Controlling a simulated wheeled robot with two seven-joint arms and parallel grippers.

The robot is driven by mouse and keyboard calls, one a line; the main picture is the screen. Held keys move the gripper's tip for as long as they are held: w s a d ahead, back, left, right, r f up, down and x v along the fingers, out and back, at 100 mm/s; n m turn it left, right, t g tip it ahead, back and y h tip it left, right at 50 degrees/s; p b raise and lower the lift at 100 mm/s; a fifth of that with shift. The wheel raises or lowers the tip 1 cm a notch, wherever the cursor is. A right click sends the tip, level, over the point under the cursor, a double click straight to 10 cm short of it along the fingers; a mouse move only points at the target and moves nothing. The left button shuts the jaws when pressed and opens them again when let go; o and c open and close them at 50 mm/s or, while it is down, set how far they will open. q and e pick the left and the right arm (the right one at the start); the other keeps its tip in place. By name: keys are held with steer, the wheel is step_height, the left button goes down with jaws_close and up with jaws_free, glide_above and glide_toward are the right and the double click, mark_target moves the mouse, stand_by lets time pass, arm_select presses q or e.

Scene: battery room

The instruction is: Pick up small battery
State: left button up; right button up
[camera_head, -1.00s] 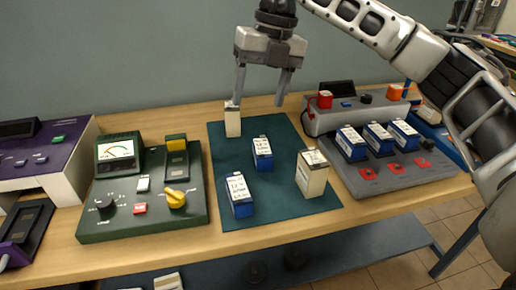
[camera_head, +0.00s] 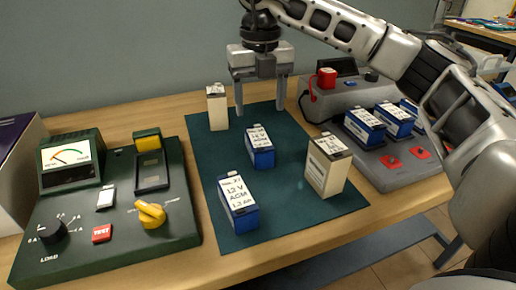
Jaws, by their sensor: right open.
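Small batteries stand on a dark green mat (camera_head: 205,160) on the wooden table. Two are blue with white labelled tops: one near the middle (camera_head: 260,150) and one at the front (camera_head: 239,206). Two are cream: a narrow one at the back left (camera_head: 217,110) and a larger one at the right (camera_head: 326,168). My right gripper (camera_head: 260,108) is open and empty, fingers pointing down. In the picture it is just beyond the middle blue battery and right of the narrow cream one. Its exact height above the mat is hard to tell. My left gripper is out of view.
A green tester (camera_head: 185,225) with a meter, knobs and an empty slot stands on the left. A grey charger (camera_head: 372,172) holding several blue batteries stands on the right, partly behind my right arm.

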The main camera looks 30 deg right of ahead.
mark_target(259, 137)
steer(key=f, duration=0.9)
steer(key=shift+w+f, duration=0.25)
steer(key=shift+f, duration=0.1)
jaws_close()
